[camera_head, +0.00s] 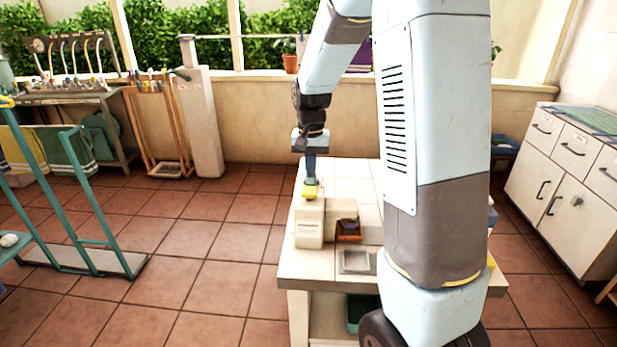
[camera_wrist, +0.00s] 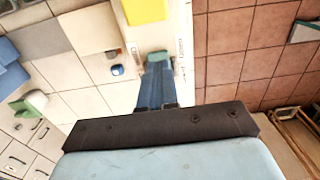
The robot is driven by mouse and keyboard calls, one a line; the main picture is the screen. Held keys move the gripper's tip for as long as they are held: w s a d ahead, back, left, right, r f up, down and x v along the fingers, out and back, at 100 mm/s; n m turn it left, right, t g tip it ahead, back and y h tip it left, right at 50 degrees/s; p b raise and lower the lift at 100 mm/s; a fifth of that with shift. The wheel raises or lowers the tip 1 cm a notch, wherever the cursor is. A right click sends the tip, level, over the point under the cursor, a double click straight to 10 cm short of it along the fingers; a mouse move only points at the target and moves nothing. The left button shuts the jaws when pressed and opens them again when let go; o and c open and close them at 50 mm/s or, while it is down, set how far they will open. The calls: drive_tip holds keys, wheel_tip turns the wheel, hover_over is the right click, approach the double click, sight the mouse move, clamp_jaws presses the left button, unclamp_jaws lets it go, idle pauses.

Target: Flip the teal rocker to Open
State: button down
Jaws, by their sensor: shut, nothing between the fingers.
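A teal rocker (camera_wrist: 157,57) shows in the wrist view, on a pale panel just beyond my fingertips. Small print, too blurred to read for certain, lies on both sides of it. I cannot tell which way the rocker is tilted, or whether my fingers touch it. My gripper (camera_wrist: 157,72) is shut and empty, its blue fingers together. The rocker cannot be made out in that view.
The box stands on a pale tiled table (camera_head: 355,190). Beside it are a dark reddish container (camera_head: 348,230) and a square grey tray (camera_head: 355,261). White cabinets (camera_head: 565,175) stand at the right. Open tiled floor (camera_head: 215,260) lies left of the table.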

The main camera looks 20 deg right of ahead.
sight(311, 181)
wheel_tip(311, 181, up, 6)
idle(0.8)
idle(0.3)
drive_tip(key=s+r+n+t, duration=0.1)
drive_tip(key=s+r+t, duration=0.1)
drive_tip(key=s, duration=0.7)
drive_tip(key=s+r+n+t, duration=0.1)
drive_tip(key=s+r+n, duration=0.1)
drive_tip(key=s+r, duration=0.3)
drive_tip(key=s+r+n+t, duration=0.1)
drive_tip(key=s+r+t, duration=0.1)
drive_tip(key=s, duration=1.1)
drive_tip(key=shift+s+a+r+n+t, duration=0.15)
drive_tip(key=shift+a+r+n+t, duration=0.2)
drive_tip(key=shift+r, duration=0.55)
